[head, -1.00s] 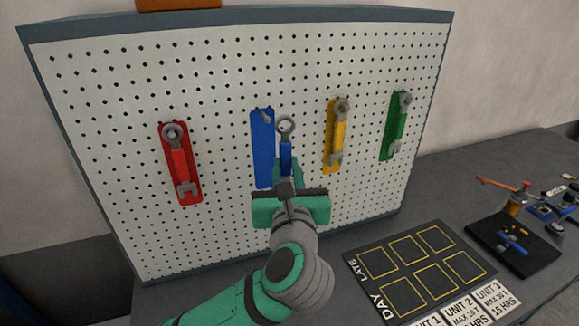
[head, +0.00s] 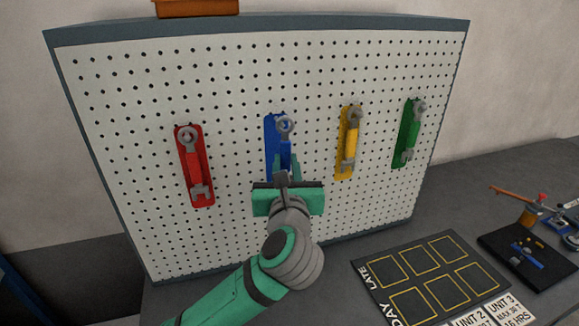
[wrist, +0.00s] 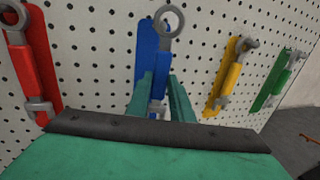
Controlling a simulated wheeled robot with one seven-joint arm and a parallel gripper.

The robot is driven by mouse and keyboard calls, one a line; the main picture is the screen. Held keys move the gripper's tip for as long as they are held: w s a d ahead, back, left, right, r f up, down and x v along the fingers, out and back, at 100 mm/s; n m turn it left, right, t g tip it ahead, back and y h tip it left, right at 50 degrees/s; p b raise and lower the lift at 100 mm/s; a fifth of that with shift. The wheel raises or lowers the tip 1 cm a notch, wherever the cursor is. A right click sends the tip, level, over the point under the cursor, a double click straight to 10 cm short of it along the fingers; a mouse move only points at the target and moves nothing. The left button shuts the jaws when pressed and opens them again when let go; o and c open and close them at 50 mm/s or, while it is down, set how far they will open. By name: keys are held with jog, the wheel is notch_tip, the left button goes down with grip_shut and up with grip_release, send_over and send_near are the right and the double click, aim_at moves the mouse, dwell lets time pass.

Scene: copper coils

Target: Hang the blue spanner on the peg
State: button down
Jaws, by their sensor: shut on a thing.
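The blue spanner (head: 285,148) is upright in my gripper (head: 285,165), its grey ring end (head: 285,126) up. The ring is in front of the upper part of the blue backing strip (head: 270,131) on the pegboard. In the wrist view, my two green fingers (wrist: 161,88) are shut on the blue handle (wrist: 159,64), and the ring (wrist: 169,20) rises above them beside the strip's top. The blue strip's peg is not clearly visible; I cannot tell whether the ring is around it or in front of it.
A red spanner (head: 194,165) hangs to the left; yellow (head: 349,145) and green (head: 410,135) ones hang to the right. The dark bench (head: 460,185) holds a black marked mat (head: 430,272) and a black tray (head: 525,258) with small parts at right.

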jog(key=shift+w+a, duration=0.1)
jog(key=shift+w, duration=0.3)
jog(key=shift+w+a+f, duration=0.1)
jog(key=shift+w+a, duration=0.7)
jog(key=shift+a, duration=0.05)
jog(key=shift+w+f, duration=0.45)
jog(key=shift+w, duration=0.2)
jog(key=shift+w+f, duration=0.1)
jog(key=shift+w, duration=0.05)
jog(key=c, duration=1.5)
grip_release()
jog(key=shift+d, duration=0.1)
